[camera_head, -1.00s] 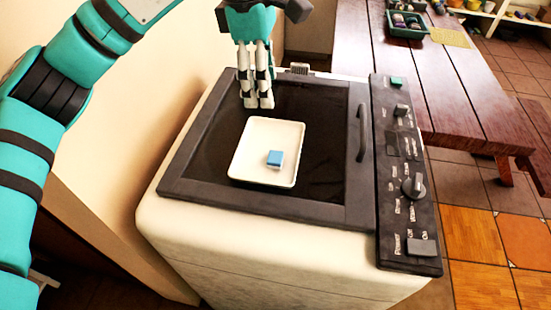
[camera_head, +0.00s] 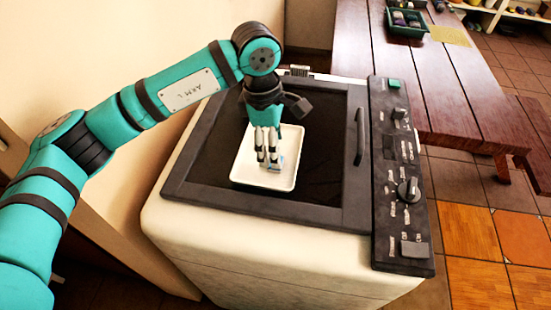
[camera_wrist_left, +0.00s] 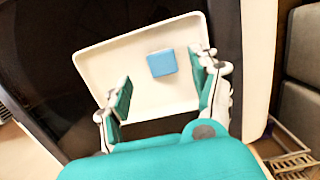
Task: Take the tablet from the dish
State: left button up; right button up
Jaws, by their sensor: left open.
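The tablet is a small blue block with a white side (camera_head: 277,162), lying in the white rectangular dish (camera_head: 241,178). In the left wrist view the tablet (camera_wrist_left: 162,62) lies toward the right part of the dish (camera_wrist_left: 104,58), beyond the fingertips. My left gripper (camera_head: 268,160) points down over the dish, its fingers partly covering the tablet in the head view. In the left wrist view the gripper (camera_wrist_left: 162,80) is open, with nothing between its fingers. My right gripper is not in view.
The dish sits on the dark glass lid of a white washing machine (camera_head: 330,140), with a raised handle (camera_head: 360,137) and a knobbed control panel (camera_head: 402,180) to the right. A wooden table (camera_head: 440,90) with a green basket (camera_head: 406,24) stands behind.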

pick_arm(q)
notch_tip(320, 180, down, 4)
jog(key=shift+s+d+r+p, duration=0.1)
jog(key=shift+s+r+p, duration=0.1)
jog(key=shift+p, duration=0.6)
jog(key=shift+f, duration=0.3)
jog(key=shift+c, duration=0.4)
jog(key=c, duration=1)
jog(key=shift+r, duration=0.1)
